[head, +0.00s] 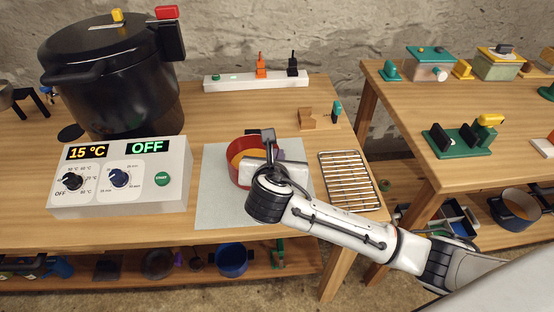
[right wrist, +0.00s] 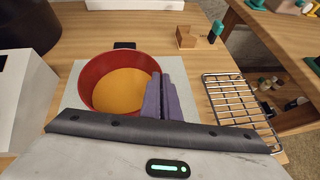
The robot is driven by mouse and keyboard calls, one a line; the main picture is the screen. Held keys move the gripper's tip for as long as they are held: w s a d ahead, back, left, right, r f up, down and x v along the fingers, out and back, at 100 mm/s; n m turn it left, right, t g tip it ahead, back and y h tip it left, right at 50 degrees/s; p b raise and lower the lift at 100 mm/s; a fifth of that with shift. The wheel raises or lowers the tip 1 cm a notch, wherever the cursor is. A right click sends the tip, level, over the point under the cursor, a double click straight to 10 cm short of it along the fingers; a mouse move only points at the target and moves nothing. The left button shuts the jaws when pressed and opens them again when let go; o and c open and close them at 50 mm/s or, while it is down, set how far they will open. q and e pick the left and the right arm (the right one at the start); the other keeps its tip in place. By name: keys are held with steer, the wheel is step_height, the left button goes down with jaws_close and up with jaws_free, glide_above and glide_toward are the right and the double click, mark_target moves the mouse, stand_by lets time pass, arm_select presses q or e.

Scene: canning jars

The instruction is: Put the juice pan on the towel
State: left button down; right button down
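The juice pan (right wrist: 116,84) is a round red pan with orange juice in it and a dark handle at its far side. It also shows in the head view (head: 236,150), partly hidden by my right arm. It is over the pale grey towel (head: 215,205), level and apparently resting on it; the towel also shows in the right wrist view (right wrist: 77,70). My right gripper (right wrist: 164,85) has its purple fingers close together, astride the pan's right wall, and looks shut on it. In the head view most of this gripper (head: 281,155) is hidden. My left gripper is out of view.
A wire rack (head: 348,182) lies right of the towel. A control box (head: 120,178) and a big black canner (head: 110,75) stand left. A power strip (head: 256,79) and small wooden block (head: 308,119) are behind. A second table (head: 420,172) stands right, past a gap.

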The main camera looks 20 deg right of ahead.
steer(key=shift+f, duration=0.55)
steer(key=c, duration=2)
jaws_free()
steer(key=shift+f, duration=0.25)
steer(key=shift+r, duration=0.15)
steer(key=v, duration=1.2)
